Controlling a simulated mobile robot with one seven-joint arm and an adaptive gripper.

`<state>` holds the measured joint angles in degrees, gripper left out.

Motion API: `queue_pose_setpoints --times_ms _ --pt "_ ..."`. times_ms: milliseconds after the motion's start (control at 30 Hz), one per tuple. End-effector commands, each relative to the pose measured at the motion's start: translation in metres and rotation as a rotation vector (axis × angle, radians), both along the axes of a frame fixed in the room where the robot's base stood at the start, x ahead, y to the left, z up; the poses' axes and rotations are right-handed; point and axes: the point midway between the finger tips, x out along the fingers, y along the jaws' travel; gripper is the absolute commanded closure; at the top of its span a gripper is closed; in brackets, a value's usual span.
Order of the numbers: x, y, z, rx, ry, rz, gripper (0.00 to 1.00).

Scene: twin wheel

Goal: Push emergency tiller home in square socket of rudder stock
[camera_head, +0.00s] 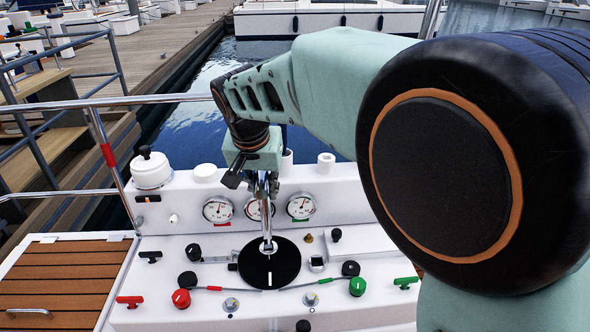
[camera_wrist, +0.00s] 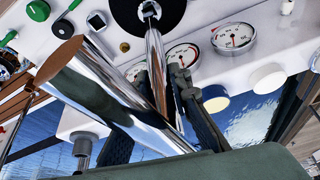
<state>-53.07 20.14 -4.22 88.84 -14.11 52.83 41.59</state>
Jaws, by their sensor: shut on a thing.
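The emergency tiller (camera_head: 267,220) is a polished chrome bar. My gripper (camera_head: 262,186) is shut on it above the white console. The tiller runs down, close to upright, and its lower end meets the bright fitting of the rudder stock (camera_head: 268,249) at the black round plate (camera_head: 285,263). In the wrist view the tiller's shaft (camera_wrist: 156,75) passes between my dark fingers (camera_wrist: 168,92) to the fitting (camera_wrist: 149,11). A thick chrome tube (camera_wrist: 105,95) crosses close to the camera. The square socket is covered by the tiller's end, and I cannot tell how deep it sits.
Three gauges (camera_head: 218,209) stand behind the plate. Red (camera_head: 181,298) and green (camera_head: 357,287) knobs, a red T-handle (camera_head: 130,301) and a green T-handle (camera_head: 406,282) surround it. A steel rail (camera_head: 150,100) runs behind at left. My arm hides the right side.

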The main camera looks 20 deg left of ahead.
Motion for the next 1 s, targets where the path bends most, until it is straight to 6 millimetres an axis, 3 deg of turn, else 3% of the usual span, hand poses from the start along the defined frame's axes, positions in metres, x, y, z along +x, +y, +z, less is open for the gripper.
queue_pose_setpoints --times_ms 1000 --pt "0.001 0.001 -0.021 0.004 -0.004 0.0 1.0"
